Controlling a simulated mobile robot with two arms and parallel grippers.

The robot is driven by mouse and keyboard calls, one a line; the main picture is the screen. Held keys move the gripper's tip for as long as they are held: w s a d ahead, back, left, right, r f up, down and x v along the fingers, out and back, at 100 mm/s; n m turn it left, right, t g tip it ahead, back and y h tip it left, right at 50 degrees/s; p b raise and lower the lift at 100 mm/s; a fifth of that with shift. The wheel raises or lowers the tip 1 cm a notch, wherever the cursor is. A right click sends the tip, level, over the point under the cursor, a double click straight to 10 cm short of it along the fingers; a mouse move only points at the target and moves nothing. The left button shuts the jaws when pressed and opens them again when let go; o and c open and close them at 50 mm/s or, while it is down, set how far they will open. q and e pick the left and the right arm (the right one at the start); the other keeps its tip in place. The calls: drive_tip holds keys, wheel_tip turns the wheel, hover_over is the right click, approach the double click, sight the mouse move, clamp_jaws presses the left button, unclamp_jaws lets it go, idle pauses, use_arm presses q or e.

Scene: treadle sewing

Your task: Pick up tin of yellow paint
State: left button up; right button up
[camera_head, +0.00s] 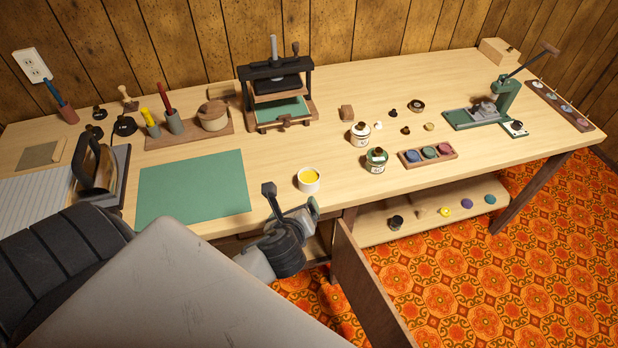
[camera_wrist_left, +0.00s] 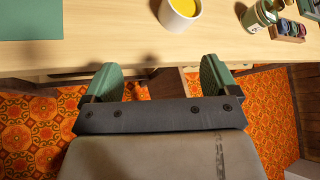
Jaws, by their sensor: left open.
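The tin of yellow paint (camera_head: 309,179) is a small white round tin with yellow paint showing in its open top. It stands upright near the front edge of the wooden table, right of the green mat. In the left wrist view the tin (camera_wrist_left: 180,14) is at the top, beyond the fingertips and slightly right of centre. My left gripper (camera_head: 291,201) is in front of the table edge, just short of the tin and apart from it. Its two green-padded fingers (camera_wrist_left: 161,80) are spread with nothing between them. My right gripper is not seen.
The green mat (camera_head: 194,188) lies left of the tin. Two jars (camera_head: 376,160) (camera_head: 360,134) and a wooden tray of coloured pots (camera_head: 428,154) stand to the right. A press (camera_head: 278,90) stands behind. An open wooden panel (camera_head: 370,285) and a lower shelf (camera_head: 440,215) are below the tabletop.

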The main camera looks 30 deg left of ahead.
sight(309, 177)
use_arm(q)
drive_tip(key=w+a+m, duration=0.1)
drive_tip(key=w+m, duration=0.1)
drive_tip(key=w+a+f+m+t, duration=0.1)
drive_tip(key=w+m, duration=0.1)
drive_tip(key=w, duration=0.1)
drive_tip(key=w+a+m+t, duration=0.1)
drive_tip(key=w+m, duration=0.1)
drive_tip(key=w, duration=0.1)
drive_tip(key=shift+f, duration=0.35)
drive_tip(key=x, duration=0.5)
drive_tip(key=shift+w+d+r, duration=0.1)
drive_tip(key=shift+w+d, duration=0.1)
drive_tip(key=shift+w, duration=0.05)
drive_tip(key=c, duration=1.2)
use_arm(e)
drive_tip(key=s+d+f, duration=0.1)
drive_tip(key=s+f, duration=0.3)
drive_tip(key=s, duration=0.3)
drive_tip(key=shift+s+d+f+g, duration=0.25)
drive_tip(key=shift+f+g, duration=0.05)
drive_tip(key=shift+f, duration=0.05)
use_arm(q)
drive_tip(key=shift+o, duration=0.2)
drive_tip(key=shift+r, duration=0.1)
